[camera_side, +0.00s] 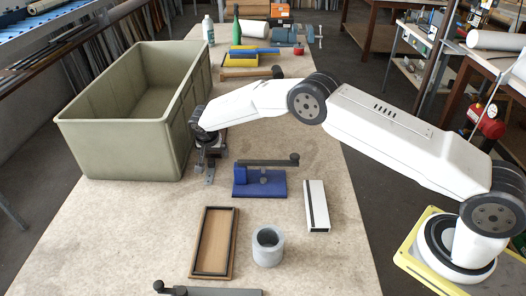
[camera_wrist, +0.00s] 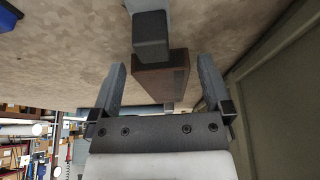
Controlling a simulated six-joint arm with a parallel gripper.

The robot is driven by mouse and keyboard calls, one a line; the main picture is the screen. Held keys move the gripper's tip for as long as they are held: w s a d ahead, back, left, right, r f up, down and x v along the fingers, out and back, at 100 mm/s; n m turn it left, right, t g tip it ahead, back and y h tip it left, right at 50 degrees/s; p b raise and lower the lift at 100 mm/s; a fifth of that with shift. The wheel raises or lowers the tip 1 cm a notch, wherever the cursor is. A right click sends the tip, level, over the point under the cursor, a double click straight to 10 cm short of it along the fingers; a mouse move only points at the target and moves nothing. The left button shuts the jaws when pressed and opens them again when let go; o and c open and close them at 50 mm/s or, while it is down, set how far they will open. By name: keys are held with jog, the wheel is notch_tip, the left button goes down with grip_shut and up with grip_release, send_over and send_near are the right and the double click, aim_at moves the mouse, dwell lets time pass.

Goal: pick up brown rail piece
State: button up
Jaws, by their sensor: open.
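A brown rail piece (camera_wrist: 165,78) shows in the wrist view, dark brown and block-like, lying on the table. It sits between the two fingers of my gripper (camera_wrist: 161,64), with a gap on each side. A grey block-like part (camera_wrist: 151,35) overlaps its far end; I cannot tell whether they touch. In the side view my gripper (camera_side: 209,179) points down at the table, close to the right side of the big bin. It is open and holds nothing. The brown rail piece cannot be made out there, with my wrist in front.
An olive bin (camera_side: 120,130) stands just left of my gripper. A blue clamp-like block (camera_side: 260,187), a white profile (camera_side: 317,205), a brown framed tray (camera_side: 214,243) and a grey ring (camera_side: 267,247) lie nearer the camera. Tools and bottles stand at the back.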

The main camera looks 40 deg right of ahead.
jog(key=c, duration=1.2)
jog(key=shift+o, duration=0.2)
jog(key=shift+r, duration=0.1)
jog(key=shift+r, duration=1.6)
jog(key=s+d+r, duration=0.1)
jog(key=s+r, duration=0.8)
jog(key=s, duration=0.5)
jog(key=shift+d+r, duration=0.15)
jog(key=shift+r, duration=0.15)
